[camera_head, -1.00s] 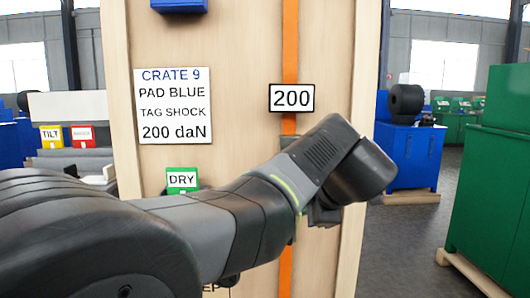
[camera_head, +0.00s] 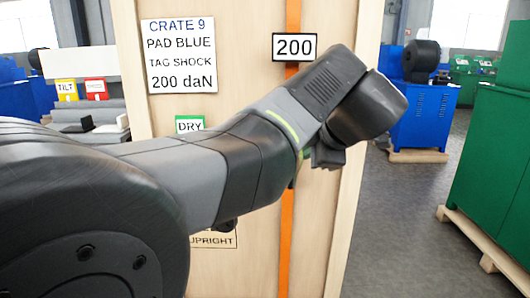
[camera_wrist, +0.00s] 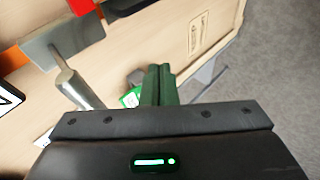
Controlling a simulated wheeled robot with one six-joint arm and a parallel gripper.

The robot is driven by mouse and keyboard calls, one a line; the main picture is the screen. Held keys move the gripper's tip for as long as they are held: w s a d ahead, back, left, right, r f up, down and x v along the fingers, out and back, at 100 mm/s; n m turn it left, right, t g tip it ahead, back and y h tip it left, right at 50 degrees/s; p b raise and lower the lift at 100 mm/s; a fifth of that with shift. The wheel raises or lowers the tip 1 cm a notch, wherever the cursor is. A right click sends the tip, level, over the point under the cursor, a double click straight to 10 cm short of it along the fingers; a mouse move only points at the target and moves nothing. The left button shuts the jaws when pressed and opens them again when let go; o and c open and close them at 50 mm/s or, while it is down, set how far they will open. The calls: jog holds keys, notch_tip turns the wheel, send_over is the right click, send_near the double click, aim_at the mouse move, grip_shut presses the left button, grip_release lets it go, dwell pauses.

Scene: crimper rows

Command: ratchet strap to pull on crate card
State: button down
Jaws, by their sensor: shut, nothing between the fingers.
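The crate card (camera_head: 178,57) reads CRATE 9, PAD BLUE, TAG SHOCK, 200 daN, on the pale wooden crate (camera_head: 240,20). An orange strap (camera_head: 287,245) runs vertically down the crate, behind a sign reading 200 (camera_head: 294,47). In the wrist view the ratchet shows as a grey metal plate (camera_wrist: 62,40) with a round metal handle (camera_wrist: 78,88), next to the orange strap (camera_wrist: 12,58). My gripper (camera_wrist: 158,70) is shut and empty, to the right of the handle and apart from it in that view. My arm hides the ratchet in the head view.
A green DRY tag (camera_head: 190,124) and an UPRIGHT label (camera_head: 214,241) are on the crate. Yellow TILT (camera_head: 66,90) and red (camera_head: 95,90) tags stand at left. A green cabinet on a pallet (camera_head: 500,160) stands right; clear floor (camera_head: 400,220) lies between.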

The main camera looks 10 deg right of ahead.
jog(key=p+v, duration=0.1)
jog(key=v, duration=0.6)
jog(key=shift+s, duration=0.5)
dwell(1.3)
